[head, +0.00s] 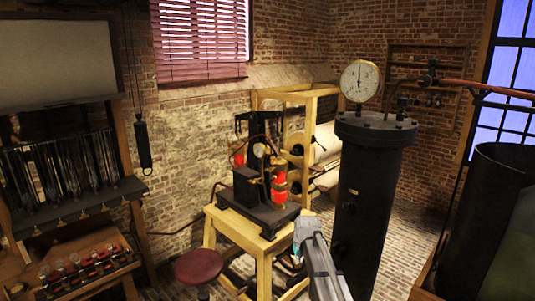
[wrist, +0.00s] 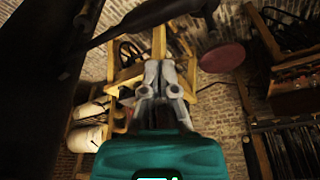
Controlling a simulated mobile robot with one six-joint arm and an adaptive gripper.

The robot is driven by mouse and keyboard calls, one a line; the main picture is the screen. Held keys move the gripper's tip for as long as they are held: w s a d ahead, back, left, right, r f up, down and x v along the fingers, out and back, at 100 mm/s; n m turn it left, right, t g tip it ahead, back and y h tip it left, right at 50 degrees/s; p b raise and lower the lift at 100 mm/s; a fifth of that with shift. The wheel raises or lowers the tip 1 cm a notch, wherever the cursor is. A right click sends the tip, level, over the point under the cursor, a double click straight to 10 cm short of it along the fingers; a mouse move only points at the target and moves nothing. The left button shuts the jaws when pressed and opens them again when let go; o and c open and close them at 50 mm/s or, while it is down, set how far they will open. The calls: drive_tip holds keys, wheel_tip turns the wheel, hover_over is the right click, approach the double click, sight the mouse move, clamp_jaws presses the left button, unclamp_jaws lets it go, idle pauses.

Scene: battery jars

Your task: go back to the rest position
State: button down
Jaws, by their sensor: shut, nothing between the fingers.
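In the wrist view my gripper (wrist: 163,68) is shut, its grey fingers together with nothing between them. A wooden stand shows behind and around the fingers in that view. In the head view my grey arm rises from the bottom edge, right of centre, and ends in a small teal part in front of the stand. The fingers cannot be made out there. The wooden stand (head: 264,265) carries a dark apparatus with red cylinders (head: 279,187). I cannot tell from the pictures how far the gripper is from the stand.
A tall black cylinder (head: 367,200) with a round gauge (head: 360,80) stands close to the right of my arm. A dark open vessel (head: 480,220) is at far right. A red stool (head: 199,266) stands left of the stand. A bench with jars (head: 85,268) is at left.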

drive_tip(key=s+d+f+m+g+b, duration=0.1)
drive_tip(key=s+d+f+b, duration=0.1)
drive_tip(key=s+f+b, duration=0.9)
drive_tip(key=s+d+f+m+g+b, duration=0.1)
drive_tip(key=s+d+f+m+b, duration=0.1)
drive_tip(key=s+f+b, duration=1)
drive_tip(key=s+d, duration=0.1)
drive_tip(key=s, duration=0.2)
drive_tip(key=shift+s+d+f+g+h, duration=0.25)
drive_tip(key=shift+s+f+g+h, duration=0.05)
drive_tip(key=shift+g+h, duration=0.1)
